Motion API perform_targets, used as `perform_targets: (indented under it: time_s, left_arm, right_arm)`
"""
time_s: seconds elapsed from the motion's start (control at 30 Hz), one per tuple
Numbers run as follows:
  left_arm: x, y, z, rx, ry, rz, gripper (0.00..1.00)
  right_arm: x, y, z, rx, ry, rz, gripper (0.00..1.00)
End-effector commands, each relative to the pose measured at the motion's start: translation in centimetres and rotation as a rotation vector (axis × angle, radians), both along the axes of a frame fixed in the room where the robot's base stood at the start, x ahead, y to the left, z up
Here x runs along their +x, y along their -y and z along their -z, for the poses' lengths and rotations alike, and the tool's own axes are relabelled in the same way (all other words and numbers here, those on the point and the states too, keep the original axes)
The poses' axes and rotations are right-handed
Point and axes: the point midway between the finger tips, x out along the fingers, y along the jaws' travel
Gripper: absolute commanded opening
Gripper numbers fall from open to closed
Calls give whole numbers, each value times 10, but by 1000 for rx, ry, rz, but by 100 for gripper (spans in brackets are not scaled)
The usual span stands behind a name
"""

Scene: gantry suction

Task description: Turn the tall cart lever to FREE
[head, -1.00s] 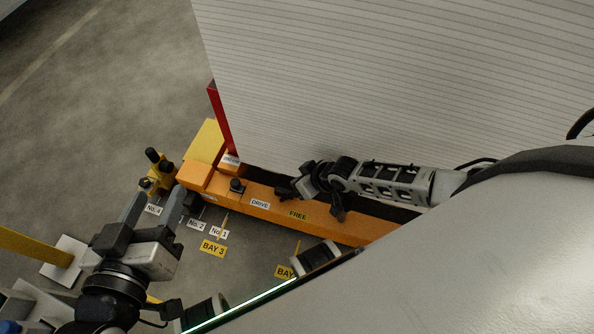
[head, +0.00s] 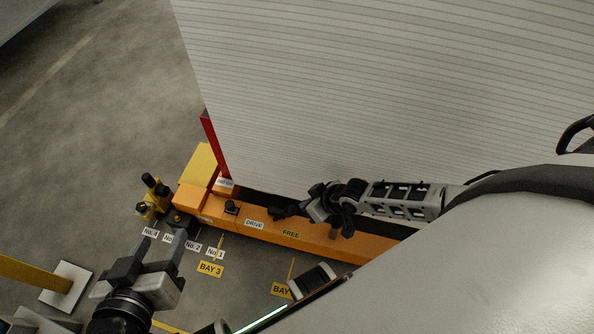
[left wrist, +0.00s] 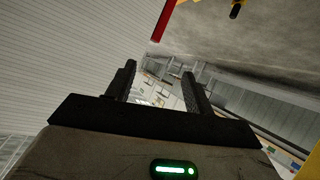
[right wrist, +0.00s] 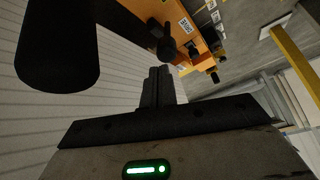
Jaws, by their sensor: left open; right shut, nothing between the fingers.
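The orange cart base (head: 265,223) runs along the foot of the large ribbed white load, with a DRIVE label (head: 254,223) and a yellow FREE label (head: 291,234). A short upright post (head: 333,231), apparently the lever, stands right of FREE; my right wrist hides its top. A thick black cylinder, apparently its grip (right wrist: 55,45), is close at upper left in the right wrist view. My right gripper (head: 278,213) is shut and empty, its fingers pointing left above the base; they show in the right wrist view (right wrist: 158,80). My left gripper (head: 152,250) is open and empty.
A black knob (head: 231,207) sits on the base left of DRIVE. A red upright (head: 214,145) stands at the load's left edge. Bare floor (head: 90,110) lies beyond.

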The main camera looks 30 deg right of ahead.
Motion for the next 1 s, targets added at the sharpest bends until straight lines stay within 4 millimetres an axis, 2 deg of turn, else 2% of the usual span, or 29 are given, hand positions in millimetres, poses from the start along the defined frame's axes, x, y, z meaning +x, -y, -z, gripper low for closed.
perform_targets:
  time_s: [0.03,0.23,0.43,1.0]
  left_arm:
    - [0,-2,-3,14,-33,-3,53]
    - [-4,-8,12,51,-121,-6,53]
    - [-5,-9,18,60,-145,-6,53]
    - [-6,-9,17,58,-142,-5,53]
  right_arm:
    - [-4,4,-15,0,1,0,0]
    - [-12,12,-32,8,11,0,0]
    - [-14,14,-34,10,15,-1,0]
    - [-13,13,-34,12,15,-1,0]
